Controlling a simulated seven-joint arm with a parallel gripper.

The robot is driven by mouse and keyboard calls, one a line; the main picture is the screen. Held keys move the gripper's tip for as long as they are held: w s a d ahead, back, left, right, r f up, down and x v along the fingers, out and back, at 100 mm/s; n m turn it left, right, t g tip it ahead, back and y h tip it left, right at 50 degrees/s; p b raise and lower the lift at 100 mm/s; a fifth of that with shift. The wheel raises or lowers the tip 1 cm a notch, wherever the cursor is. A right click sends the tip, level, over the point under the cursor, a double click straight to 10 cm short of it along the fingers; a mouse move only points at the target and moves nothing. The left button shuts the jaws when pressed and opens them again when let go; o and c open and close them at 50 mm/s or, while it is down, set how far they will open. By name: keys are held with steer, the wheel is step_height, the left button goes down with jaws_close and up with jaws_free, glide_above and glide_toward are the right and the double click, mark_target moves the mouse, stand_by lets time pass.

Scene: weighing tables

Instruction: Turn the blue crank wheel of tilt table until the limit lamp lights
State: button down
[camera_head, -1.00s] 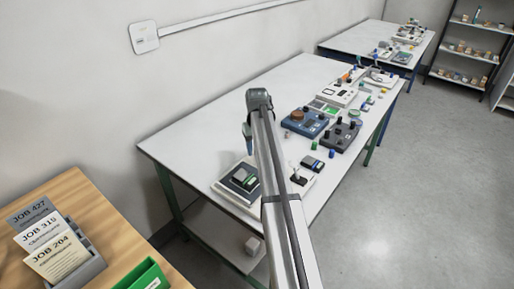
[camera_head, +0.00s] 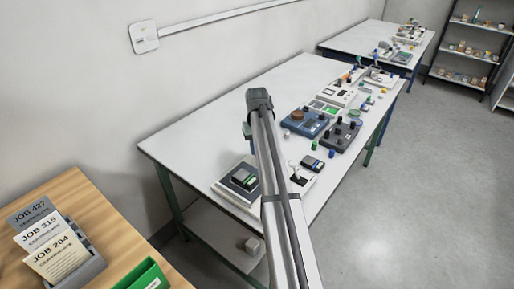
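A low pale platform (camera_head: 222,187) with a dark top stands at the near left corner of the long white table; it may be the tilt table. A small dark device with a green strip (camera_head: 243,179) sits on it. My forearm crosses in front of its right side. I cannot make out a blue crank wheel or a limit lamp; they may be hidden behind my arm or too small to see. My arm's wrist part hangs down above and behind the platform. My gripper's fingers are not visible, hidden behind my own arm.
Right of my arm on the white table (camera_head: 200,130) stand a small switch box (camera_head: 300,180), a blue device with a brown dial (camera_head: 305,121), and a dark device with knobs (camera_head: 341,136). The table's back left is clear. A wooden desk (camera_head: 92,205) with job cards is at near left.

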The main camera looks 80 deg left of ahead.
steer(key=shift+a+m, duration=0.2)
steer(key=shift+m, duration=0.45)
steer(key=shift+a+m, duration=0.2)
steer(key=shift+m, duration=0.45)
steer(key=c, duration=1)
jaws_free()
steer(key=shift+o, duration=0.2)
steer(key=shift+r, duration=0.1)
step_height(320, 180, up, 14)
